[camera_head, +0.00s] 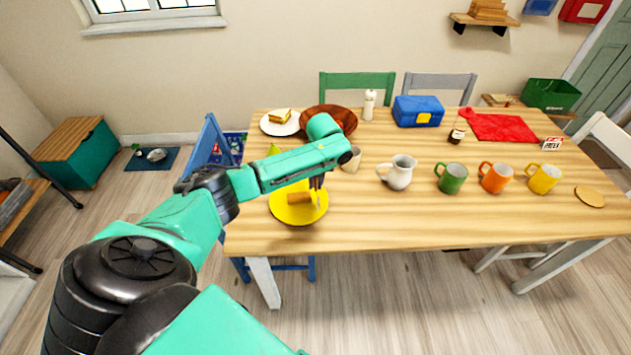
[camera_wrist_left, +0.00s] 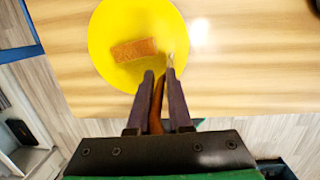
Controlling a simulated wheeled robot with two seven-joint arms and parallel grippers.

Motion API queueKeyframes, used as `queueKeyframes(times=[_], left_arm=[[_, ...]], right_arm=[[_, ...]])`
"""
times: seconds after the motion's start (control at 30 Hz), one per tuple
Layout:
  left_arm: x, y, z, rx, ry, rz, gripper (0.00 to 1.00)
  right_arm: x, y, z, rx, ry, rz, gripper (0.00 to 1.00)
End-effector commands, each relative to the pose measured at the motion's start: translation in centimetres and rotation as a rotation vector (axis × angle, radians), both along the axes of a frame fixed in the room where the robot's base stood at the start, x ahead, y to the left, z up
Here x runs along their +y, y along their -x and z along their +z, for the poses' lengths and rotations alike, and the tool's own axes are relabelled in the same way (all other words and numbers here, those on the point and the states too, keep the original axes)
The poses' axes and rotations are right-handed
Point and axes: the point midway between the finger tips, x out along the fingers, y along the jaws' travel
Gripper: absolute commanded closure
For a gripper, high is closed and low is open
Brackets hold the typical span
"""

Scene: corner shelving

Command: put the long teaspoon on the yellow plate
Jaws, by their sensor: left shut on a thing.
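The yellow plate (camera_head: 291,215) lies near the left front of the table, and it fills the upper middle of the left wrist view (camera_wrist_left: 110,72). A brown block-shaped item (camera_head: 298,198) rests on it and also shows in the wrist view (camera_wrist_left: 133,49). My left gripper (camera_head: 316,183) points down over the plate's right part. It is shut on a thin item, seemingly the long teaspoon (camera_wrist_left: 156,112), brown between the fingers with a pale end beyond them. I cannot tell whether that end touches the plate. My right gripper is out of view.
A brown bowl (camera_head: 340,115) and a white plate with a sandwich (camera_head: 268,130) stand behind my arm. The table front is clear.

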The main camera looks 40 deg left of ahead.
Motion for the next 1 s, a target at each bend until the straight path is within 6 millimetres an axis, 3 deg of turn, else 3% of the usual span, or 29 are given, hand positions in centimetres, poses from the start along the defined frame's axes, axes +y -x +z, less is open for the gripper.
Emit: queueKeyframes(times=[0.2, 0.23, 0.3, 0.67, 0.77, 1.0], left_arm=[[0.0, 0.0, -0.2, 0.000, 0.000, 0.001, 1.00], [0.0, 0.0, -0.2, 0.000, 0.000, 0.001, 0.75], [0.0, 0.0, -0.1, 0.000, 0.000, 0.001, 0.52], [0.0, 0.0, 0.4, -0.001, -0.001, 0.001, 0.52], [-0.2, 0.0, 1.9, -0.002, 0.000, 0.001, 0.52], [-1.2, 0.2, 8.2, -0.004, 0.001, 0.000, 0.52]], right_arm=[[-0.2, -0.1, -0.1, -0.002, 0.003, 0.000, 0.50], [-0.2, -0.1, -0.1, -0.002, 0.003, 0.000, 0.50], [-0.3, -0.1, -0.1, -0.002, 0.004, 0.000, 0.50], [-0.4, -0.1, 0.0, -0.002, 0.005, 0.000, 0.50], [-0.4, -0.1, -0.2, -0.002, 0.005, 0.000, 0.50], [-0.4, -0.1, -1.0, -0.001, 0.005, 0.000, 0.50]])
